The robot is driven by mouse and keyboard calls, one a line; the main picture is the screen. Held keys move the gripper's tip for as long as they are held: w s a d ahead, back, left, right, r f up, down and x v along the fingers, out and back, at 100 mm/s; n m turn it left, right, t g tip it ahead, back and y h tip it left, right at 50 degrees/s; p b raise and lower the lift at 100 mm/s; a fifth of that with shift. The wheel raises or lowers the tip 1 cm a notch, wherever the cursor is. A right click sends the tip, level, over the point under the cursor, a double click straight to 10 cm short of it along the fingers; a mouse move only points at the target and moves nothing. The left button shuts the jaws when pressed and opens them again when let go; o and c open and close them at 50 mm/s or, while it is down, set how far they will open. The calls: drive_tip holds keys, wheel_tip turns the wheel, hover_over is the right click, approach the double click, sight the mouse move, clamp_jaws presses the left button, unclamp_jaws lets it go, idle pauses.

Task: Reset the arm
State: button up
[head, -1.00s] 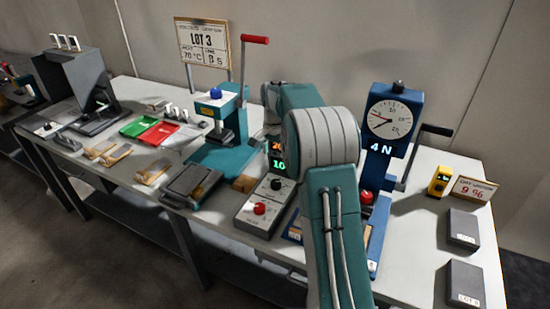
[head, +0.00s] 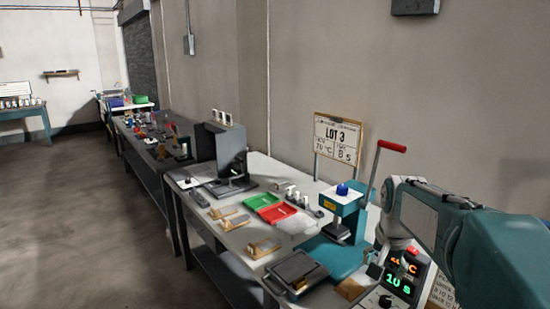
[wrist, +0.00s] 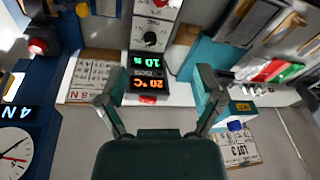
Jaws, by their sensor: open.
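My arm enters from the right edge of the head view, grey and teal, above the bench. In the wrist view my gripper (wrist: 155,88) has its two dark teal fingers spread apart with nothing between them. Past the fingers lies a control box with a green and orange display (wrist: 149,76). The same display (head: 402,275) shows in the head view, just below my arm. The fingers are hard to make out in the head view.
A teal press (head: 345,220) with a red-handled lever stands left of my arm, before the LOT 3 sign (head: 337,139). Green (head: 262,201) and red (head: 278,212) trays lie farther left. A blue gauge stand (wrist: 20,135) is close in the wrist view. Open floor lies left.

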drive_tip(key=s+a+n+t, duration=0.1)
drive_tip(key=s+a+n, duration=0.2)
drive_tip(key=s, duration=0.8)
drive_tip(key=s+a+f+n+t, duration=0.1)
drive_tip(key=s+a+n, duration=0.3)
drive_tip(key=s, duration=0.6)
drive_tip(key=shift+s+a+t, duration=0.25)
drive_tip(key=shift+s+t, duration=0.15)
drive_tip(key=shift+t, duration=0.2)
